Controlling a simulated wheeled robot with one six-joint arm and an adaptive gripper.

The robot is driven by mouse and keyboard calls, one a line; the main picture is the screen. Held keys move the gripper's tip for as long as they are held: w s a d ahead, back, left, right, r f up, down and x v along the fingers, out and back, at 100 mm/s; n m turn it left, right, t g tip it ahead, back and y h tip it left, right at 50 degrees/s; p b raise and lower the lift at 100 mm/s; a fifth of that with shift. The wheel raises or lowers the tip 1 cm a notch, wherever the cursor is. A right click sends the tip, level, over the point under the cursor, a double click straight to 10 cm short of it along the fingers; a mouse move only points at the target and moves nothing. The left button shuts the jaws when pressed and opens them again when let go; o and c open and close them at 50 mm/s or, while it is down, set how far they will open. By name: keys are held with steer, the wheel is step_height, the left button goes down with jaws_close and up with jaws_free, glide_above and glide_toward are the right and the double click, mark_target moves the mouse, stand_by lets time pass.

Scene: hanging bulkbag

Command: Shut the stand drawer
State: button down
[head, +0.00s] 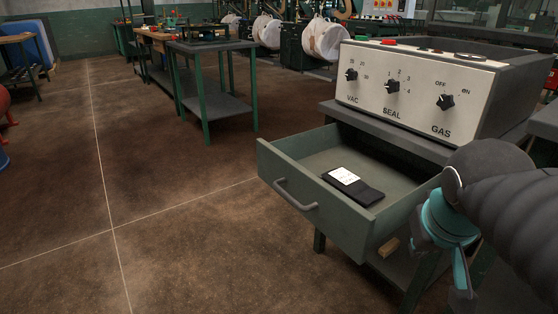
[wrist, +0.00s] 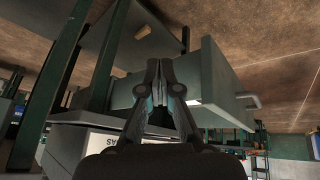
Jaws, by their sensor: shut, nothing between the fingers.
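The stand drawer (head: 300,190) is grey-green and pulled well out of the stand, below the control box. Its front panel has a grey bar handle (head: 294,196). A dark flat item with a white label (head: 352,184) lies inside it. My gripper (head: 447,232) is to the right of the drawer, beside its right side, partly hidden by my arm. In the wrist view my gripper (wrist: 161,68) is shut and empty, its fingers together in front of the drawer's side. The drawer front (wrist: 220,78) and handle (wrist: 248,98) show there to the right of the fingers.
The control box (head: 415,95) with VAC, SEAL and GAS knobs sits on the stand. A small wooden block (head: 389,246) lies on the lower shelf. The floor in front of the drawer is clear. A green-legged table (head: 212,45) stands farther back.

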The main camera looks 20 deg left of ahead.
steer(key=w+a+r+n, duration=0.2)
steer(key=w+a+r, duration=0.15)
steer(key=a, duration=0.35)
steer(key=w+a+r+n, duration=0.25)
steer(key=w+a, duration=0.25)
steer(key=a, duration=0.3)
steer(key=w+a+r+n+t, duration=0.1)
steer(key=a+r+n+t, duration=0.15)
steer(key=a, duration=1.55)
steer(key=b, duration=0.1)
glide_toward(279, 164)
steer(key=s+x, duration=0.1)
steer(key=x, duration=0.3)
steer(key=shift+w+f+m+g, duration=0.25)
steer(key=shift+w+m, duration=0.05)
steer(key=shift+w, duration=0.55)
